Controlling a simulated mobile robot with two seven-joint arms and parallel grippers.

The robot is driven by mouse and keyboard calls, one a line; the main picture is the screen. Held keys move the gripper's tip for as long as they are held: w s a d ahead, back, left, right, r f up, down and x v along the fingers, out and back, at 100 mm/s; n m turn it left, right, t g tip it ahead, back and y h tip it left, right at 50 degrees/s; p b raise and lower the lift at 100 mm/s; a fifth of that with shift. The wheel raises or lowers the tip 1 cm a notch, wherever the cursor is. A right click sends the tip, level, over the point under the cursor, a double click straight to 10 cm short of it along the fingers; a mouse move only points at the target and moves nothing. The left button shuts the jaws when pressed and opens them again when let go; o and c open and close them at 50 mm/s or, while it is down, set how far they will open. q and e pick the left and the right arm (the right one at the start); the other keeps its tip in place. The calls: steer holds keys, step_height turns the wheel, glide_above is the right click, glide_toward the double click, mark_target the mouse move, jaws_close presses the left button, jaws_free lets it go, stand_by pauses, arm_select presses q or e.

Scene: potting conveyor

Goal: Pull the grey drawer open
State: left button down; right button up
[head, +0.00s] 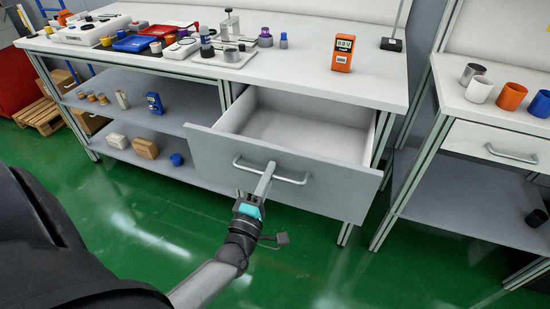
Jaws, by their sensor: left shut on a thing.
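The grey drawer (290,168) under the main bench stands pulled well out, and its pale inside (298,128) looks empty. Its bar handle (292,180) runs across the front panel. The fingertips partly cover the handle there. My right gripper is not in view.
The bench top (290,82) above carries an orange meter (342,53), a clamp fixture and several small parts. Shelves at left hold boxes and a blue device (154,103). A second bench with mugs (511,96) stands at right. Green floor in front is clear.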

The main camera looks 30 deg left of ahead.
arm_select(q)
steer(key=shift+v, duration=1)
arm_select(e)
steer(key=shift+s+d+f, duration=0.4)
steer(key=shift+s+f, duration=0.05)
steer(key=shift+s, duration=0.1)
arm_select(q)
steer(key=shift+r, duration=0.2)
steer(key=c, duration=0.9)
jaws_free()
steer(key=shift+s, duration=0.15)
steer(key=p+v, duration=0.2)
steer(key=v, duration=1.3)
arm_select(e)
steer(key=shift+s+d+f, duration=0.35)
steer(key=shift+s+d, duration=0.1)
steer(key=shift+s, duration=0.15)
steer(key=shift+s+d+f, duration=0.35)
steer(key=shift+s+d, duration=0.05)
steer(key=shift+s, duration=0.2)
